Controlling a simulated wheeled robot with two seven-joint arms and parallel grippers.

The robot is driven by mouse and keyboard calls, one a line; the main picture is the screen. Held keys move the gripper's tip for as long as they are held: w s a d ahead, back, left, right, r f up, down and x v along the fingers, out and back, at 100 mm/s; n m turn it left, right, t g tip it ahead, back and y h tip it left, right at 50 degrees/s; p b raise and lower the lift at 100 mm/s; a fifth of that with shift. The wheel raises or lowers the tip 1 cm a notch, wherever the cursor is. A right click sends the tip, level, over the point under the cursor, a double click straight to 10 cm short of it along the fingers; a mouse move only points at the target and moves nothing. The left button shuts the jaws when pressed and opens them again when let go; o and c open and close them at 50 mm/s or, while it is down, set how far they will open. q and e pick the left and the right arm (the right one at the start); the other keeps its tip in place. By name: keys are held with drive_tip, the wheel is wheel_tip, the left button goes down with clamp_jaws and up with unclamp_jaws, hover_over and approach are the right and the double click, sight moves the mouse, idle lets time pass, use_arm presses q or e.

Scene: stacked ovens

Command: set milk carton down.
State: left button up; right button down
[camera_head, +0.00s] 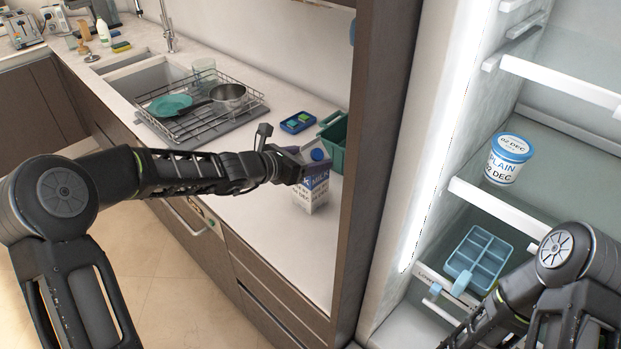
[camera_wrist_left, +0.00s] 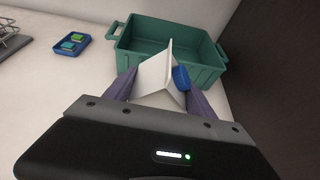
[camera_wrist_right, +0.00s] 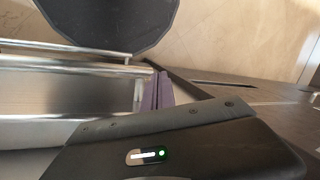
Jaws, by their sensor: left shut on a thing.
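The white and blue milk carton (camera_head: 315,195) with a blue cap is upright at the counter's right end, beside the tall brown panel. My left gripper (camera_head: 303,170) is shut on its upper part. In the left wrist view the carton's top (camera_wrist_left: 155,74) and blue cap show between the purple fingers (camera_wrist_left: 163,92). I cannot tell whether its base touches the counter (camera_head: 285,240). In the right wrist view my right gripper (camera_wrist_right: 157,92) has its purple fingers together, with nothing visible between them. Its tips are hidden in the head view.
A green bin (camera_wrist_left: 132,42) stands just beyond the carton, and a small blue tray (camera_head: 298,122) lies left of it. A dish rack (camera_head: 215,128) is farther left. The open fridge at right holds a plain yogurt tub (camera_head: 507,160) and a blue ice tray (camera_head: 480,258).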

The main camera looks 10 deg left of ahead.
use_arm(q)
clamp_jaws()
drive_tip(key=shift+w+r, duration=0.1)
